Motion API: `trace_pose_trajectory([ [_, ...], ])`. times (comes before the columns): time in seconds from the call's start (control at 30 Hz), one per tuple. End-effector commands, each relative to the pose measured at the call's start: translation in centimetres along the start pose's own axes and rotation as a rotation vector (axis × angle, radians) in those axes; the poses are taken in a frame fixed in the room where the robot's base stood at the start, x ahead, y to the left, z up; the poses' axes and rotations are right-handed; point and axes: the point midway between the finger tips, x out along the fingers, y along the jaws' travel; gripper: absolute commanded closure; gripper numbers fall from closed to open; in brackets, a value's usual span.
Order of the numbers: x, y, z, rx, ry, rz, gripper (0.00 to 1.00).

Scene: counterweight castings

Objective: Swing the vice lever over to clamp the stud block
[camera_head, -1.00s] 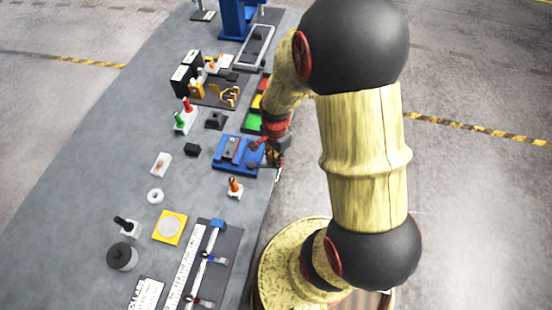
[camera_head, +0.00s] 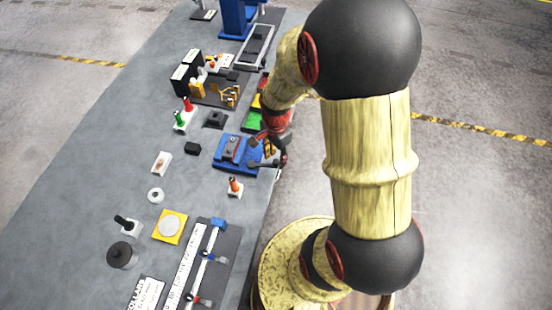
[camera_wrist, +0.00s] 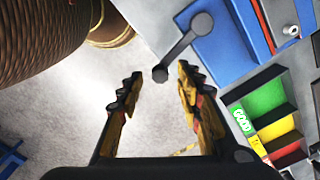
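The blue vice (camera_head: 228,163) lies on the bench at its right edge, and its blue body also fills the top right of the wrist view (camera_wrist: 222,50). A grey stud block (camera_head: 233,148) sits in it. The dark vice lever (camera_wrist: 180,50) runs from a round pivot on the vice to a knob at its free end, sticking out past the blue body. My gripper (camera_wrist: 159,78) is open, its two yellow-and-black fingers apart. The lever's knob shows between the fingertips; I cannot tell whether it is at their depth. In the head view my gripper (camera_head: 276,154) is beside the vice, partly hidden.
A tray with green, yellow and red sections (camera_wrist: 262,100) lies close to the vice. A post with an orange top (camera_head: 235,186) stands on the near side of the vice. A small black block (camera_head: 192,148) lies to the left. Open floor lies beyond the bench's right edge.

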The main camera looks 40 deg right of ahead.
Motion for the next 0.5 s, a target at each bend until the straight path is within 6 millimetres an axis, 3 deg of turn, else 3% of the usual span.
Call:
trace_pose_trajectory([
  [0.3,-6.5,-0.1,0.0,0.0,0.002,-0.004,0.64],
  [0.5,-9.3,0.0,0.0,0.0,0.001,-0.001,0.64],
])
